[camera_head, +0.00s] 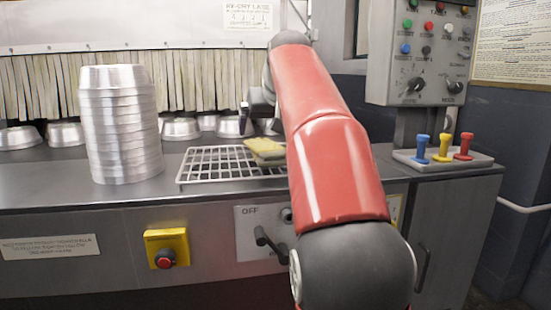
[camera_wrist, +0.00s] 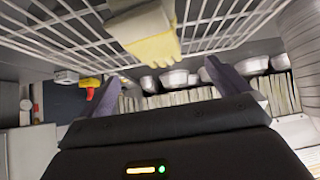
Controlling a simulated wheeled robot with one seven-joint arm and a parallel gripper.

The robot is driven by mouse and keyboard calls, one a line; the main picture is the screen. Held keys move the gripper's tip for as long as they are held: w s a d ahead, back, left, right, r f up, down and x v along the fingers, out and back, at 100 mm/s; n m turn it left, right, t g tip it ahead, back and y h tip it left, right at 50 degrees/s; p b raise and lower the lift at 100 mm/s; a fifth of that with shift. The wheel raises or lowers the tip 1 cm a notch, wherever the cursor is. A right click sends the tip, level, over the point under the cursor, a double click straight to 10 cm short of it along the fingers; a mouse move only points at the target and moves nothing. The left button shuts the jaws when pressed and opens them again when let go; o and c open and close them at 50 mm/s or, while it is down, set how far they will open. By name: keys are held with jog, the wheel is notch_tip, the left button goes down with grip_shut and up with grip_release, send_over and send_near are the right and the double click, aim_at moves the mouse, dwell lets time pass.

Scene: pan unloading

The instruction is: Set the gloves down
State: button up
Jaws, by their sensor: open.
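The yellow-tan gloves (camera_head: 265,148) lie flat and stacked on the right part of a wire rack (camera_head: 205,168) on the steel counter, partly hidden by my arm. In the wrist view the gloves (camera_wrist: 152,42) lie against the bars of the rack (camera_wrist: 70,35), with the yellow fingers towards my gripper. My gripper (camera_wrist: 165,85) is open, its two dark fingers apart with nothing held between them. In the head view my gripper (camera_head: 249,118) is mostly hidden behind my arm, just above and behind the gloves.
A tall stack of metal pans (camera_head: 122,130) stands left of the rack. Several pans sit along the strip curtain (camera_head: 200,80) at the back. A tray with blue, yellow and red handles (camera_head: 442,148) is on the right, below a control box (camera_head: 420,50).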

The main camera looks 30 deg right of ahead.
aim_at(267, 146)
jog(key=x, duration=0.8)
jog(key=shift+s+d+f, duration=0.25)
jog(key=shift+s+d, duration=0.05)
jog(key=shift+d, duration=0.05)
jog(key=shift+s+r, duration=0.1)
jog(key=c, duration=1.1)
